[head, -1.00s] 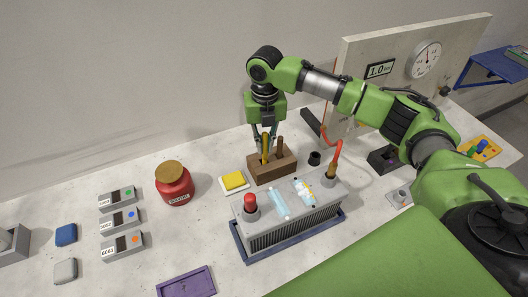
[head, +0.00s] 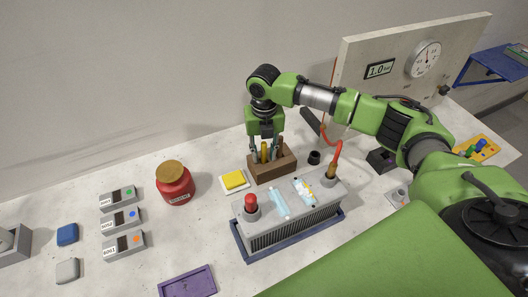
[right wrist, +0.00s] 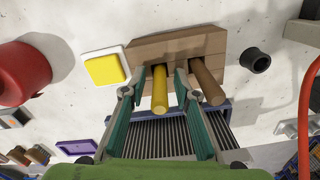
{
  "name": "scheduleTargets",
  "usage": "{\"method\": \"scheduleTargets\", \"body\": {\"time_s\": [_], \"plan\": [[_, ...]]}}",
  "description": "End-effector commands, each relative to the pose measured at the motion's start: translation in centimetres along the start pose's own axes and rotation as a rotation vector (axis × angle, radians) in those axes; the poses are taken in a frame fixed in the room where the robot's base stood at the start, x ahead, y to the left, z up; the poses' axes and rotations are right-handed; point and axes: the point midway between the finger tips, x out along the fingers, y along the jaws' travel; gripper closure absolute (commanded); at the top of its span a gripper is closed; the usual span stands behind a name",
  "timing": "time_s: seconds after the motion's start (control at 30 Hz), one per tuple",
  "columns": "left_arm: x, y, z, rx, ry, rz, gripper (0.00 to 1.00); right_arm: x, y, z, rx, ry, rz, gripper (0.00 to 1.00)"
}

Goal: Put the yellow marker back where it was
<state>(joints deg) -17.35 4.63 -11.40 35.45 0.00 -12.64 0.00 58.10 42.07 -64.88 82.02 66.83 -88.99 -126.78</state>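The yellow marker (head: 264,153) stands upright in the brown wooden block (head: 272,170), next to a brown marker. The right wrist view also shows the yellow marker (right wrist: 160,92) with its lower end in the wooden block (right wrist: 172,46). My right gripper (head: 267,151) is directly over the block, pointing down. Its fingers are spread on both sides of the yellow marker, with a gap on each side in the right wrist view (right wrist: 156,95). One finger is between the yellow marker and the brown marker (right wrist: 206,84). My left gripper is not in view.
A yellow sponge-like pad (head: 233,180) lies left of the block and a small black cup (head: 314,158) stands right of it. A grey ribbed unit (head: 290,215) with a red knob is in front. A red jar (head: 174,184) stands further left.

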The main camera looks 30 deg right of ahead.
Motion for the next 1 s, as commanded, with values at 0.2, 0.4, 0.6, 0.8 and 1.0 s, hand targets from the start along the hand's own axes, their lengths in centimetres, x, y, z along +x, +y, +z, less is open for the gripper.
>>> {"method": "scheduleTargets", "body": {"time_s": [0.2, 0.4, 0.6, 0.8, 1.0], "plan": [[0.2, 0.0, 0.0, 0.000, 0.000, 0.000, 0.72, -0.5, 0.0, 0.0, 0.000, -0.001, 0.001, 0.72], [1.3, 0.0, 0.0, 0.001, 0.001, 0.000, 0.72, -3.8, 0.0, 0.2, 0.001, -0.005, 0.002, 0.72], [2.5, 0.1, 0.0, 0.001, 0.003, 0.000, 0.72, -8.2, 0.1, 0.1, 0.000, -0.004, 0.003, 0.72], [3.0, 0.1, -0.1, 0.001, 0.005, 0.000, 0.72, -11.3, 0.1, 0.1, 0.001, -0.002, 0.002, 0.72], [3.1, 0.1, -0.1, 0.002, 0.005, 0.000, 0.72, -12.3, 0.0, 0.0, 0.001, 0.000, 0.000, 0.72]]}}
